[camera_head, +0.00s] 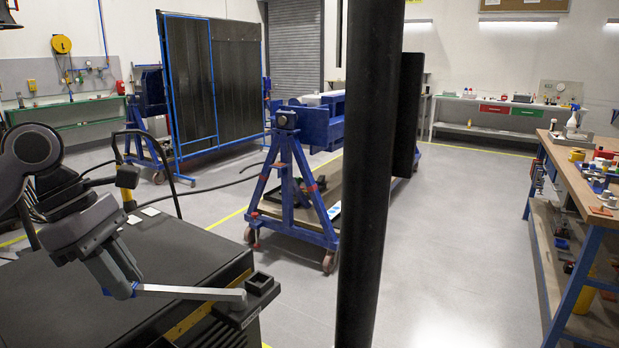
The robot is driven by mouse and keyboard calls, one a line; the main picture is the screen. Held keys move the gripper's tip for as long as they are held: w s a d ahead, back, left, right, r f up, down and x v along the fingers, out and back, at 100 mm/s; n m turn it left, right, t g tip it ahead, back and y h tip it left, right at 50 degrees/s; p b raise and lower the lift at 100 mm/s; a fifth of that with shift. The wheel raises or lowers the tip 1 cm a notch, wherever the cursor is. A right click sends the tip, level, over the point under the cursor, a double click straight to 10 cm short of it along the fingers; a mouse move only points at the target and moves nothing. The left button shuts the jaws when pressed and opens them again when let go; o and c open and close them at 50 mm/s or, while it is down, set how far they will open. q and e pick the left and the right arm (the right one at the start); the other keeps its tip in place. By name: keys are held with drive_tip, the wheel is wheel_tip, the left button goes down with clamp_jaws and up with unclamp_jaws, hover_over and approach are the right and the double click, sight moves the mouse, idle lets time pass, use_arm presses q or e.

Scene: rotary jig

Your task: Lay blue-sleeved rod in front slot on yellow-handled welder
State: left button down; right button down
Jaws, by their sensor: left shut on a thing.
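The welder is a black cabinet with a wide dark top (185,248), a yellow band along its front edge and a black arched handle with a yellow part (127,180). My left gripper (120,289) is above the near left of this top, shut on the blue-sleeved rod. Blue shows at the fingers, and the rod's light grey length (190,292) runs right, nearly level. Its far end is over the welder's front ledge, close to a small square dark holder (260,283). I cannot tell whether the rod touches the ledge or a slot. My right gripper is not in view.
A blue rotary jig stand (290,190) on castors stands beyond. A wooden workbench (575,180) with tools is at the right. Grey floor (450,230) is clear between them.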

use_arm(q)
drive_tip(key=s+d+f+m+g+y, duration=0.1)
drive_tip(key=d+f+m+g+y, duration=0.1)
drive_tip(key=f+m, duration=0.5)
drive_tip(key=s+d+f+m+g+y, duration=0.1)
drive_tip(key=d+f+m+g+y, duration=0.1)
drive_tip(key=d+f+m, duration=0.3)
wheel_tip(320, 180, down, 3)
drive_tip(key=m, duration=0.6)
drive_tip(key=shift+s+d+m+g+y, duration=0.15)
drive_tip(key=shift+s+m+g+y, duration=0.15)
drive_tip(key=shift+s, duration=0.1)
